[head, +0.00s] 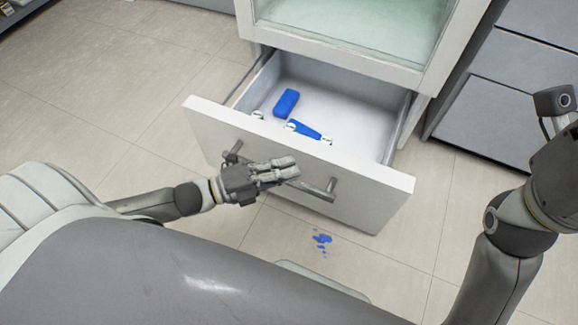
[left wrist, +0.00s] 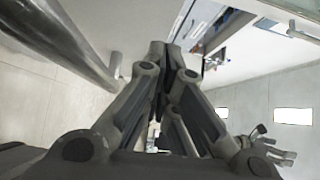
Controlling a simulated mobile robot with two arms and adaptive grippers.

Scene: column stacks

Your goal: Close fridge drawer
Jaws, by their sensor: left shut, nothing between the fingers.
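The white fridge drawer (head: 350,190) is pulled open below the fridge's glass door (head: 350,25). Its front carries a grey bar handle (head: 318,190). My left gripper (head: 296,168) is at the drawer front, over the handle in the head view; I cannot tell whether it touches. Its fingers are closed together with nothing between them, as the left wrist view (left wrist: 172,60) also shows. A grey metal bar, likely the handle, runs along the upper left there (left wrist: 65,40). My right arm is at the right edge; its gripper is only partly seen at the frame edge.
Inside the drawer lie a blue block (head: 286,102) and a blue item with white ends (head: 309,131). Grey cabinets (head: 500,105) stand right of the fridge. Blue spots (head: 321,240) mark the tiled floor below the drawer. Floor left of the drawer is clear.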

